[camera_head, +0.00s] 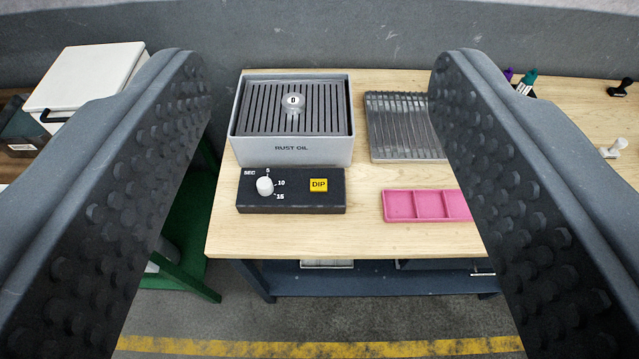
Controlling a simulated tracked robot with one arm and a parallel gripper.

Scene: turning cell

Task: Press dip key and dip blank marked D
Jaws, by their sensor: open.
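The dip key (319,185) is a yellow square lettered DIP on the right part of a low black control box (300,207). A white dial knob (265,186) with marks 5, 10 and 15 is on the box's left part. Behind it stands a grey tank lettered RUST OIL (291,149) with a dark slatted top. A small shiny round piece (293,106) sits on the slats, with a white label that reads D or 0; I cannot tell which. My gripper (322,65) is open and empty, its two dark studded fingers wide apart on either side of the tank and box.
A grey ribbed rack (403,119) stands right of the tank, partly behind my right finger. A pink three-compartment tray (427,205) lies in front of it. A white-lidded box (85,78) is at the left. The wooden bench top (290,235) is bare along its front.

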